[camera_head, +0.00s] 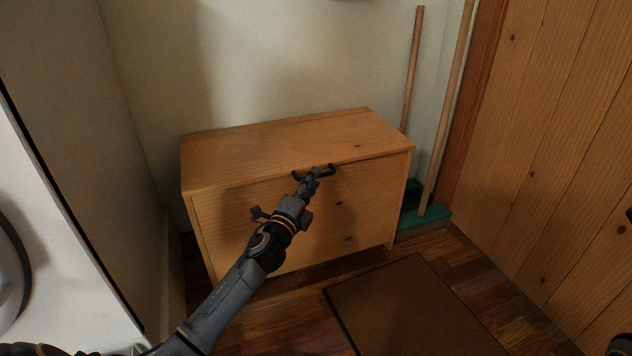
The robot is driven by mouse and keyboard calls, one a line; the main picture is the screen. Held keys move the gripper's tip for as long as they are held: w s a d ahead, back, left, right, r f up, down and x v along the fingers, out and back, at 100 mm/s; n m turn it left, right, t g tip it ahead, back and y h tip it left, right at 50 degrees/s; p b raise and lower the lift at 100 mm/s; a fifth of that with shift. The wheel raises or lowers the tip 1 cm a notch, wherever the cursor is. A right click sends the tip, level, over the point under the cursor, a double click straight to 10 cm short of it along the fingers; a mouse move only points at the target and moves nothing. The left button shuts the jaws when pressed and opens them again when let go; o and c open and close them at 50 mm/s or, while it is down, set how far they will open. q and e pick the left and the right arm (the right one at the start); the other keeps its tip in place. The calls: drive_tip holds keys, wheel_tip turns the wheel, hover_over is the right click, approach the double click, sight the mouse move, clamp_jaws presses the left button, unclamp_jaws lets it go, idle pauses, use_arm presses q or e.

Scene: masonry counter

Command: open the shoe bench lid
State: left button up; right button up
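The shoe bench (370,215) is a light wooden box against the wall, in the middle of the head view. Its lid (270,148) lies flat on top, with a thin dark line under its front edge at the right. My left gripper (314,172) is at the middle of the lid's front edge, its two fingers spread apart with nothing seen between them. I cannot tell whether the fingertips touch the lid. My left arm hides part of the bench front.
A green broom head (432,215) and two wooden poles (412,70) stand right of the bench. A brown mat (410,310) lies on the wood floor in front. A wooden plank door (560,130) is at the right, a white appliance (50,250) at the left.

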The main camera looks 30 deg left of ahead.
use_arm(q)
drive_tip(key=shift+w+r+b, duration=0.2)
drive_tip(key=shift+w+b, duration=0.1)
drive_tip(key=shift+w, duration=1)
drive_tip(key=shift+c, duration=0.3)
clamp_jaws()
